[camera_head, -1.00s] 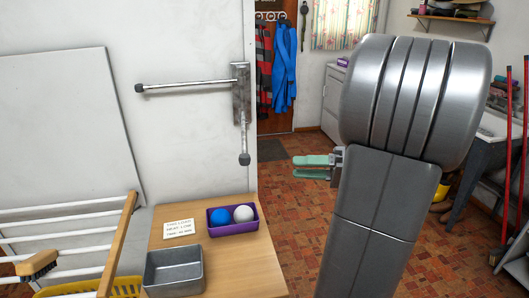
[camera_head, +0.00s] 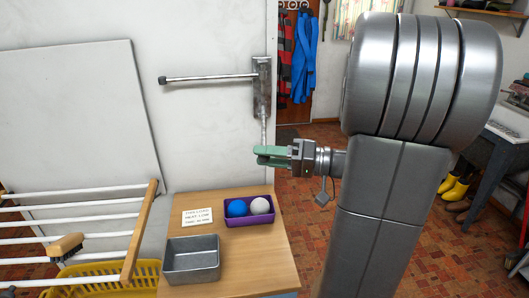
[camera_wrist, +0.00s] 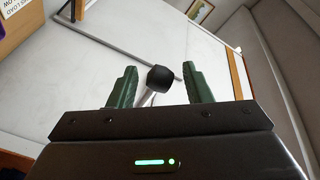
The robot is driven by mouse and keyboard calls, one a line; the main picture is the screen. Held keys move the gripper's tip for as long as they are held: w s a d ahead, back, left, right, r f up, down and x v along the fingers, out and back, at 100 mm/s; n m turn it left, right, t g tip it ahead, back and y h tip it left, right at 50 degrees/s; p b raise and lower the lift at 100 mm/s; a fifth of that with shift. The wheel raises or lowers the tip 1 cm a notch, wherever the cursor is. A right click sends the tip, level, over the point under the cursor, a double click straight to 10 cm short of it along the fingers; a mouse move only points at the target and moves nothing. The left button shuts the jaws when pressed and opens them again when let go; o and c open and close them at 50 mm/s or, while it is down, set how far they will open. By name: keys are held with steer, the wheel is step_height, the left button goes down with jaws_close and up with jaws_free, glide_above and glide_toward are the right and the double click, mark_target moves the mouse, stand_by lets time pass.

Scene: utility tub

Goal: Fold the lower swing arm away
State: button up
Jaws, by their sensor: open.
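The wall bracket (camera_head: 262,88) carries two metal swing arms. The upper swing arm (camera_head: 212,79) reaches left along the white wall and ends in a black cap. The lower swing arm (camera_head: 264,128) stands out from the wall, below the bracket; its outer end is hidden behind my gripper in the head view. My gripper (camera_head: 262,154) has green fingers and is open at that end. In the wrist view, a black end cap (camera_wrist: 160,78) on a metal rod shows between the spread fingers of my gripper (camera_wrist: 157,84), with a gap on each side. Contact is not visible.
Below is a wooden table (camera_head: 248,258) with a purple tray (camera_head: 250,221) of two balls, a metal tin (camera_head: 191,262) and a note card (camera_head: 197,217). A drying rack (camera_head: 137,235) with a brush (camera_head: 66,247) and a yellow basket stand left. The wall ends right of the bracket.

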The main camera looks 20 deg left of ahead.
steer(key=shift+s+a, duration=0.1)
steer(key=shift+a, duration=0.35)
jaws_close()
